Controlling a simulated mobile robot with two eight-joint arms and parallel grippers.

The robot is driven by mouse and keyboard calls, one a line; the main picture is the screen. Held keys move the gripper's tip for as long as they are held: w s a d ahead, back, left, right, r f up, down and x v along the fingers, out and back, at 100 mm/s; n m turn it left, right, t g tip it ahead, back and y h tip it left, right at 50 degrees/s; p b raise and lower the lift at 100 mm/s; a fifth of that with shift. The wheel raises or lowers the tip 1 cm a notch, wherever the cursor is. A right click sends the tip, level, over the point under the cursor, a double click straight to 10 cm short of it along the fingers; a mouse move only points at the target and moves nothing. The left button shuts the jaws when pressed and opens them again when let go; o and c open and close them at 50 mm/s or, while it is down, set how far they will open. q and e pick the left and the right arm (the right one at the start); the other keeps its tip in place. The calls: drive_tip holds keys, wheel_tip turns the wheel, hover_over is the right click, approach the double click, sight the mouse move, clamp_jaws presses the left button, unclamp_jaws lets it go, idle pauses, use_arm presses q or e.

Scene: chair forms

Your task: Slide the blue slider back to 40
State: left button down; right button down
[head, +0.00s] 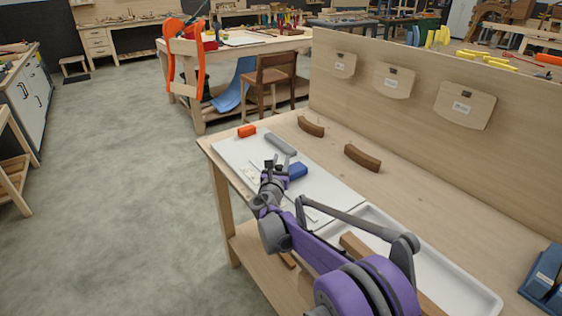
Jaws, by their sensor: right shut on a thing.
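The blue slider (298,170) sits on the white board (234,150) on the near workbench. My right gripper (274,164) reaches over the board from the lower right and is shut at the slider's left side. The gripper and wrist hide part of the slider and of the board's markings, and the scale numbers are too small to read. My left gripper is not in view.
A grey bar (280,144) and an orange block (247,130) lie at the board's far end. Two curved brown wood pieces (362,158) lie to the right. A white tray (462,284) is nearer, partly behind my arm. An upright wooden panel (420,72) borders the bench.

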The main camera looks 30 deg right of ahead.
drive_tip(key=s, duration=1)
drive_tip(key=shift+d+p, duration=0.3)
drive_tip(key=shift+d, duration=0.1)
drive_tip(key=shift+s, duration=0.3)
drive_tip(key=shift+f, duration=0.1)
drive_tip(key=c, duration=1)
unclamp_jaws()
drive_tip(key=shift+c, duration=0.2)
drive_tip(key=o, duration=0.5)
drive_tip(key=shift+s, duration=0.2)
drive_tip(key=shift+c, duration=0.2)
drive_tip(key=shift+w, duration=0.1)
